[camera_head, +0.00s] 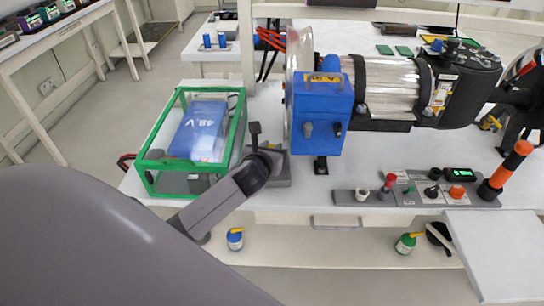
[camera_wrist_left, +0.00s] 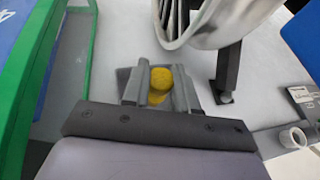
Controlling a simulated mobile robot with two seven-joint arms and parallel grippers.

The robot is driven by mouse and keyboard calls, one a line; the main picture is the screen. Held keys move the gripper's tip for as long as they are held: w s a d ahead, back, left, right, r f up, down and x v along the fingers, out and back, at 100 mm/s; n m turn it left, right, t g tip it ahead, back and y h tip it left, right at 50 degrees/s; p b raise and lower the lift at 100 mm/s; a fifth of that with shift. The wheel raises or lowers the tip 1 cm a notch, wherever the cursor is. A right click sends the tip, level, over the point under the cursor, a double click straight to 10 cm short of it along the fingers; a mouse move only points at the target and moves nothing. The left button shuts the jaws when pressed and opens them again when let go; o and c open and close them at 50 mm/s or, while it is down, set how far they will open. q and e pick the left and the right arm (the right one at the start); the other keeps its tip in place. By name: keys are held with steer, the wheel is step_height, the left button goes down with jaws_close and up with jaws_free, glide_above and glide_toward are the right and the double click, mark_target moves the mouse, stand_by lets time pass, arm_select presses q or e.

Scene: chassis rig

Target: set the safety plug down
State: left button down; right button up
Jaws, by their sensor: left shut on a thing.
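My left gripper (camera_head: 268,155) reaches to the table just right of the green-framed clear box. In the left wrist view its two grey fingers (camera_wrist_left: 159,88) are shut on a small yellow thing, which I take to be the safety plug (camera_wrist_left: 158,78). The yellow body sits between the fingers, over the pale tabletop. The fingers hide its sides, and I cannot tell whether its underside touches anything. In the head view the plug cannot be made out clearly at the gripper. My right gripper is not in view.
The green-framed box (camera_head: 151,152) holds a blue 48 V pack (camera_head: 203,125). A blue unit (camera_head: 322,115) with a large motor (camera_head: 388,88) stands right of the gripper. A grey control panel (camera_head: 412,196) lies along the front edge. Bottles (camera_head: 235,239) stand on the lower shelf.

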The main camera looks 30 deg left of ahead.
arm_select(q)
steer(key=shift+w+a, duration=0.15)
steer(key=shift+w, duration=0.2)
steer(key=shift+f, duration=0.2)
steer(key=shift+f+b, duration=0.4)
steer(key=shift+f, duration=1.15)
steer(key=shift+f, duration=0.1)
steer(key=c, duration=0.9)
jaws_free()
